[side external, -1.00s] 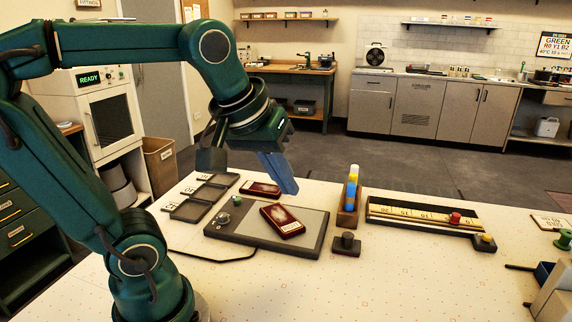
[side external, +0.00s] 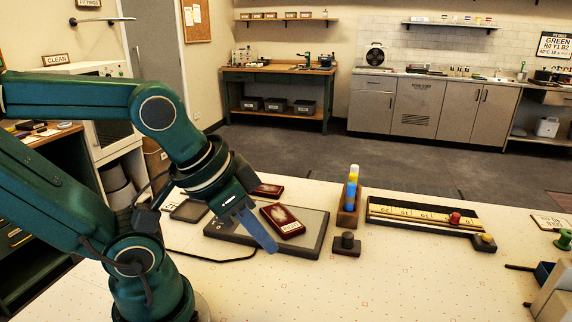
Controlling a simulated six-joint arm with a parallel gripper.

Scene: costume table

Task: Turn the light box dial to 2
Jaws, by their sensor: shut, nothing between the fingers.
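The light box (side external: 316,222) is a flat dark panel with a grey top, lying on the table. A dark red case (side external: 283,221) with a pale label lies on it. The dial, on the left part of the box in the earlier frame, is now hidden behind my gripper (side external: 271,245), so its setting cannot be read. My gripper is shut and empty. Its blue-grey fingers slant down to the right over the front of the light box in the side view. Whether the tips touch anything cannot be told.
Another dark red case (side external: 268,190) lies behind the light box. To the right are a rack of coloured pegs (side external: 348,207), a small dark knobbed block (side external: 347,244) and a ruler fixture (side external: 420,217). The front table is clear.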

